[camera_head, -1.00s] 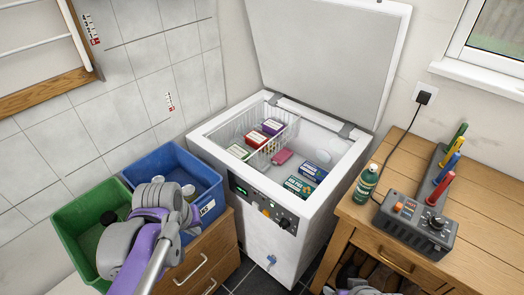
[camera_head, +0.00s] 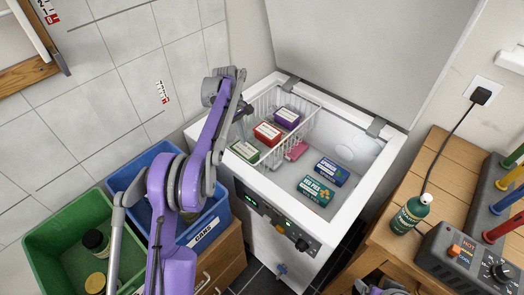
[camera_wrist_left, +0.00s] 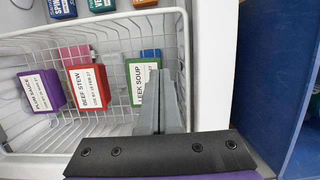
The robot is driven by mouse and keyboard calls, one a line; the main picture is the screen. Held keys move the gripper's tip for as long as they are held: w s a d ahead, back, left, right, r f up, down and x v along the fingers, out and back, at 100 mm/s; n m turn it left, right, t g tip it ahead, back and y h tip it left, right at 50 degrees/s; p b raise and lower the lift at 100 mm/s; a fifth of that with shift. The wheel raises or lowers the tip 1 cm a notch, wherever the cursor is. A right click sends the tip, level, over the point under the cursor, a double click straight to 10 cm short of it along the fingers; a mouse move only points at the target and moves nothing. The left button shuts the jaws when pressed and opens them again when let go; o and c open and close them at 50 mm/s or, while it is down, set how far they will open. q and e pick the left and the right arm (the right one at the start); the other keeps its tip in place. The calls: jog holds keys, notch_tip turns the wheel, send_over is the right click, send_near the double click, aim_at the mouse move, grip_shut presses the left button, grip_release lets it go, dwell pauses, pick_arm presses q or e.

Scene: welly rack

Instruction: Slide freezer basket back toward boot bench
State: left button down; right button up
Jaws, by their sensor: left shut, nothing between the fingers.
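The white wire freezer basket (camera_head: 311,122) sits in the left part of the open chest freezer (camera_head: 350,205). It holds a purple box (camera_head: 287,117), a red beef stew box (camera_head: 267,133) and a green leek soup box (camera_head: 245,151). My left gripper (camera_head: 243,110) is at the basket's left, wall-side edge, shut and empty. The wooden bench (camera_head: 445,165) stands right of the freezer.
Blue and teal boxes (camera_head: 332,172) and a pink packet (camera_head: 297,151) lie on the freezer floor right of the basket. The lid (camera_head: 370,50) stands open. Green (camera_head: 60,230) and blue (camera_head: 215,220) crates are at left. A bottle (camera_head: 410,214) stands on the bench.

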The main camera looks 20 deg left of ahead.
pick_arm(q)
jog(key=d+f, duration=0.1)
jog(key=f, duration=0.2)
jog(key=s+d+f, duration=0.1)
jog(key=d+f, duration=0.1)
jog(key=f, duration=0.1)
jog(key=s+d+f, duration=0.1)
jog(key=d+f, duration=0.1)
jog(key=f, duration=0.1)
jog(key=shift+d+f, duration=0.15)
jog(key=shift+f, duration=0.05)
jog(key=shift+s+d, duration=0.25)
jog(key=shift+d, duration=0.2)
jog(key=s+d+b, duration=0.1)
jog(key=s+d, duration=0.2)
jog(key=d, duration=0.7)
jog(key=s+d+b, duration=0.1)
jog(key=s+d, duration=0.3)
jog(key=d, duration=0.5)
jog(key=s+d+b, duration=0.2)
jog(key=s+d, duration=0.1)
jog(key=d, duration=0.7)
jog(key=shift+s+d, duration=0.3)
jog(key=shift+s, duration=0.05)
